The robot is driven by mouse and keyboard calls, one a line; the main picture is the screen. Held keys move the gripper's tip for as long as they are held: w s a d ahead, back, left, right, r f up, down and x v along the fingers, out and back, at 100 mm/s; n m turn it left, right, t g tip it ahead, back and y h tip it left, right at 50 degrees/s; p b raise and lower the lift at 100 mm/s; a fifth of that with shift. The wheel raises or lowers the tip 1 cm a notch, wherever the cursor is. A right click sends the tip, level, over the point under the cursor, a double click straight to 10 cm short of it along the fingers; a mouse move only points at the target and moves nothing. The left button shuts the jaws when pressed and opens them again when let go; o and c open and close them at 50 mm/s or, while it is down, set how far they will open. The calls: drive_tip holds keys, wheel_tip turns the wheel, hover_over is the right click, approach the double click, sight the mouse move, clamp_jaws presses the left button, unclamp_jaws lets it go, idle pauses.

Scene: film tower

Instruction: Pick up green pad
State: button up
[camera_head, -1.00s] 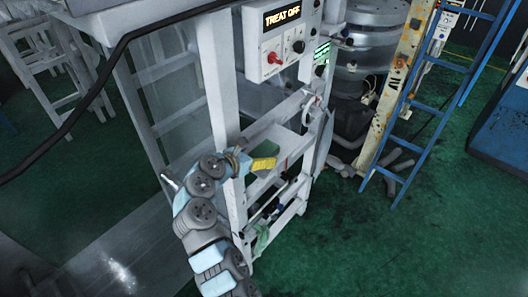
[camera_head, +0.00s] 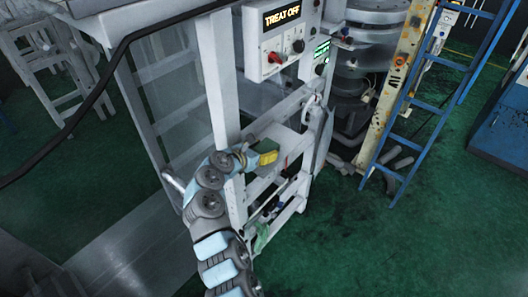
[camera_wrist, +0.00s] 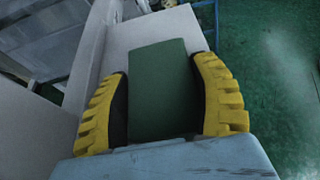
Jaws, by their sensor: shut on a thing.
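The green pad (camera_wrist: 160,88) is a flat dark green block between the two yellow and black fingers of my gripper (camera_wrist: 164,100) in the wrist view. Both fingers press on its sides. In the head view my gripper (camera_head: 266,157) is at the white frame, level with its upper shelf, and a small green patch of the pad (camera_head: 268,158) shows beside the yellow finger. A pale surface lies behind the pad in the wrist view; I cannot tell whether the pad touches it.
The white frame (camera_head: 222,95) has upright posts and shelves close around my gripper. A control box (camera_head: 281,40) with a red knob and a "TREAT OFF" display sits above. A green cloth (camera_head: 262,238) hangs low. A blue ladder (camera_head: 425,110) stands right; green floor (camera_head: 400,240) is open at lower right.

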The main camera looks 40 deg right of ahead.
sight(264, 149)
drive_tip(key=shift+r, duration=0.6)
wheel_tip(264, 149, up, 2)
drive_tip(key=shift+r, duration=0.15)
drive_tip(key=s+a+r+p, duration=0.1)
drive_tip(key=s+a+r, duration=0.1)
drive_tip(key=s+r, duration=0.1)
drive_tip(key=s+a+r, duration=0.2)
drive_tip(key=s+r, duration=0.1)
drive_tip(key=s, duration=0.2)
drive_tip(key=s+a+r+p, duration=0.1)
drive_tip(key=s+a+r, duration=0.1)
drive_tip(key=s+r, duration=0.1)
drive_tip(key=shift+s+a+r+p, duration=0.15)
drive_tip(key=shift+s+r+p, duration=0.2)
drive_tip(key=shift+s, duration=0.35)
drive_tip(key=shift+f, duration=0.1)
